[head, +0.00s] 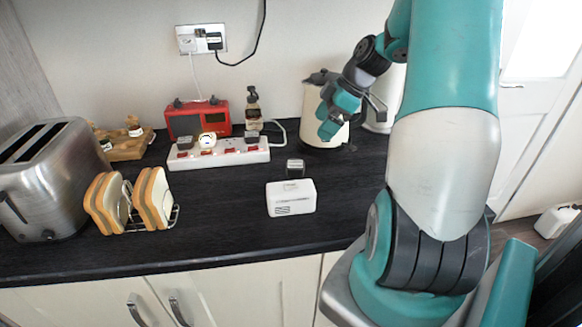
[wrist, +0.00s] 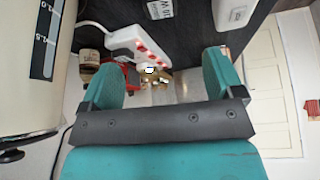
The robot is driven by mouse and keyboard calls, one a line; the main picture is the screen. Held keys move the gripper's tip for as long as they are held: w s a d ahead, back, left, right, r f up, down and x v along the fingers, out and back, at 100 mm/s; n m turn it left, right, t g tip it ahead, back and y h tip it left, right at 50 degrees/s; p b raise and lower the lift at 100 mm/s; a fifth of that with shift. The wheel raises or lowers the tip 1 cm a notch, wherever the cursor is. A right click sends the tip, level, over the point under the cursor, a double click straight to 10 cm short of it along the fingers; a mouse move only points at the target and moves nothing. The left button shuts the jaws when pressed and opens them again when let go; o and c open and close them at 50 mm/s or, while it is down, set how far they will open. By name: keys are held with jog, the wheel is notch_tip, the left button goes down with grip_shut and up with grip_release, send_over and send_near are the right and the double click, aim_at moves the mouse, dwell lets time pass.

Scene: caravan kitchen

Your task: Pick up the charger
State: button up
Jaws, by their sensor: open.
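A small dark block with a pale printed top, which looks like the charger (head: 295,168), lies loose on the dark worktop. It stands just behind a white box (head: 290,198) and right of the power strip (head: 220,152). In the wrist view the charger (wrist: 160,9) is at the top edge, partly cut off, with printed text showing. My gripper (head: 336,117) is raised in front of the cream kettle (head: 315,100), above and to the right of the charger. Its two teal fingers are spread apart and empty in the wrist view (wrist: 162,68).
The power strip carries several plugs. A toaster (head: 55,180) and a bread rack (head: 135,204) stand left. A red radio (head: 198,119) and a dark bottle (head: 252,108) stand behind the strip. The kettle is close to my gripper. The worktop around the charger's left is clear.

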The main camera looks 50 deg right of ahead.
jog(key=p, duration=0.2)
send_near(297, 164)
jog(key=x, duration=0.5)
jog(key=shift+w+a, duration=0.1)
jog(key=shift+w, duration=0.05)
jog(key=shift+p+x, duration=0.75)
jog(key=shift+x, duration=2)
jog(key=c, duration=1)
